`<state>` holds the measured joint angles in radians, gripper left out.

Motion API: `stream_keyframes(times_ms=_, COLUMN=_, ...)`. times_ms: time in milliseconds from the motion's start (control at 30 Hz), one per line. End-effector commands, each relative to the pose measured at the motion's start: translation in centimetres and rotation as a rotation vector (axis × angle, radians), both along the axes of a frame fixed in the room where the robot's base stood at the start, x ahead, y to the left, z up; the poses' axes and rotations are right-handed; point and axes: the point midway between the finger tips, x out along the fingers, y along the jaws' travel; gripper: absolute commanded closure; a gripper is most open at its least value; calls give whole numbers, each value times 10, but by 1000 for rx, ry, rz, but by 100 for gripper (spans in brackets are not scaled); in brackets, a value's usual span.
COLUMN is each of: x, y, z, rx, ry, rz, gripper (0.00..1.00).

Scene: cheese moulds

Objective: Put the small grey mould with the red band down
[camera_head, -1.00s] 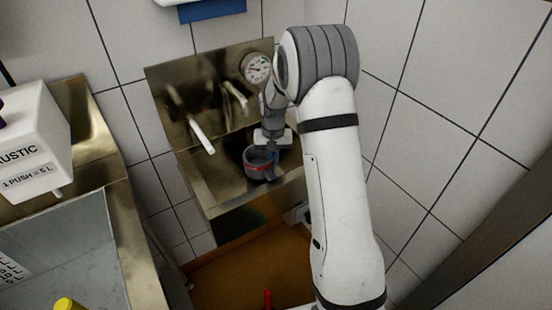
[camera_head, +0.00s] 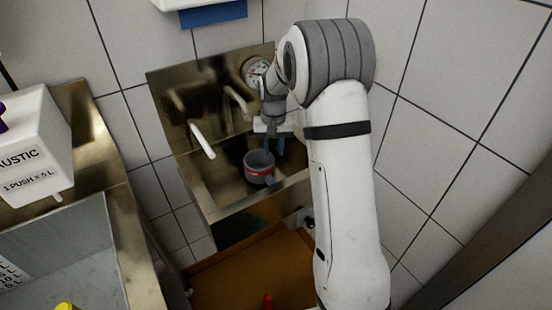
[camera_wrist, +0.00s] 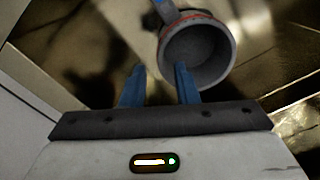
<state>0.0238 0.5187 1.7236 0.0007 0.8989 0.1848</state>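The small grey mould (camera_head: 259,174) with a red band sits upright in the metal hand basin (camera_head: 215,200), seemingly on its floor. In the wrist view the mould (camera_wrist: 199,52) shows its open, empty inside and part of the red band, just beyond the fingertips. My gripper (camera_head: 274,148) is just above and to the right of the mould in the head view. In the wrist view its two blue fingers (camera_wrist: 159,75) are spread apart with nothing between them. The right finger overlaps the mould's edge in the picture; whether it touches is unclear.
A larger steel sink (camera_head: 75,250) and a white caustic dispenser (camera_head: 30,150) are on the left. Tiled wall (camera_head: 430,130) is close on the right.

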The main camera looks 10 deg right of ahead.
Motion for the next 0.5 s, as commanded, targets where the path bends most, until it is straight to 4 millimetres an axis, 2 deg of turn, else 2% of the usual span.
stream_keyframes(times_ms=33, x=1, y=0, z=13, rx=0, ry=-4, rz=0, gripper=72)
stream_keyframes(times_ms=200, x=0, y=0, z=41, rx=0, ry=-2, rz=-1, gripper=72)
stream_keyframes(times_ms=367, x=0, y=0, z=56, rx=0, ry=-1, rz=0, gripper=72)
stream_keyframes(times_ms=500, x=-12, y=1, z=69, rx=0, ry=-10, rz=8, gripper=72)
